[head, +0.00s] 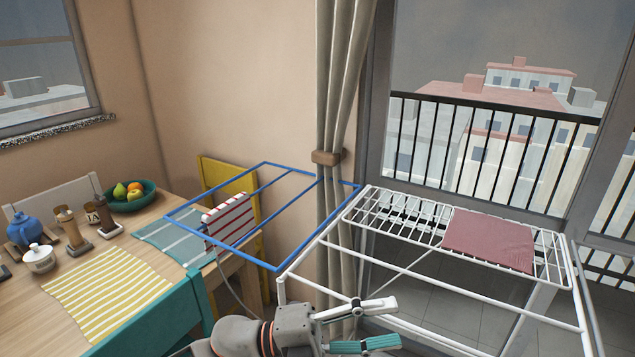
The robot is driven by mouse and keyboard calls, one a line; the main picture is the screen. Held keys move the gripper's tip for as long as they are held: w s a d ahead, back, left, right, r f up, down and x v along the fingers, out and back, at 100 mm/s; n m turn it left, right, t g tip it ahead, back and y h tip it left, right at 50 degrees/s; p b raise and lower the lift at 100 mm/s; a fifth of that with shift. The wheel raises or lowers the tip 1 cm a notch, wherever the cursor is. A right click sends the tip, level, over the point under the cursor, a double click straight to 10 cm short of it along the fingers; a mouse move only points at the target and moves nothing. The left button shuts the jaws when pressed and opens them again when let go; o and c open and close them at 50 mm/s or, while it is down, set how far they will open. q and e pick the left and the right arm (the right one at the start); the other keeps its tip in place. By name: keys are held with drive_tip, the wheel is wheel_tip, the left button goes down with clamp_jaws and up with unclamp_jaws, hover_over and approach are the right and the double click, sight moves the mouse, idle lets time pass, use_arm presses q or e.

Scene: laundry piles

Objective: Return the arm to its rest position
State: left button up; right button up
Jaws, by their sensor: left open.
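My left gripper (396,322) is at the bottom centre of the head view, at the end of my grey arm. Its two fingers are spread apart, with nothing between them. It is in front of the white drying rack (342,250), low near the rack's left side. I cannot tell whether it touches the rack. A dusty red cloth (488,240) lies flat on the rack's slatted top, apart from the gripper. My right gripper does not show.
A blue frame (268,265) juts out left of the rack, near a red-and-white striped cloth (229,219). The wooden table (180,203) bears a fruit bowl (133,197), a blue teapot (24,229) and striped mats. A teal chair (155,318) and a yellow chair (245,187) stand by it.

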use_arm(q)
drive_tip(key=w+a+f+n+t+y, duration=0.3)
drive_tip(key=a+f+n+t+y, duration=0.35)
drive_tip(key=n, duration=0.45)
drive_tip(key=w+a+f+n+t+y, duration=0.3)
drive_tip(key=a+f+n+t, duration=0.35)
drive_tip(key=n+t, duration=0.3)
drive_tip(key=s+a+f+n+g+y, duration=0.2)
drive_tip(key=s+a+f+n+y, duration=0.2)
drive_tip(key=s+a+f, duration=0.3)
drive_tip(key=s+a+f+n+g+y, duration=0.3)
drive_tip(key=s+a+f+n, duration=0.3)
drive_tip(key=f, duration=0.8)
drive_tip(key=s+a+y, duration=0.1)
drive_tip(key=s+a, duration=0.1)
drive_tip(key=a, duration=0.2)
drive_tip(key=shift+a+f+g, duration=0.2)
drive_tip(key=shift+a+g, duration=0.1)
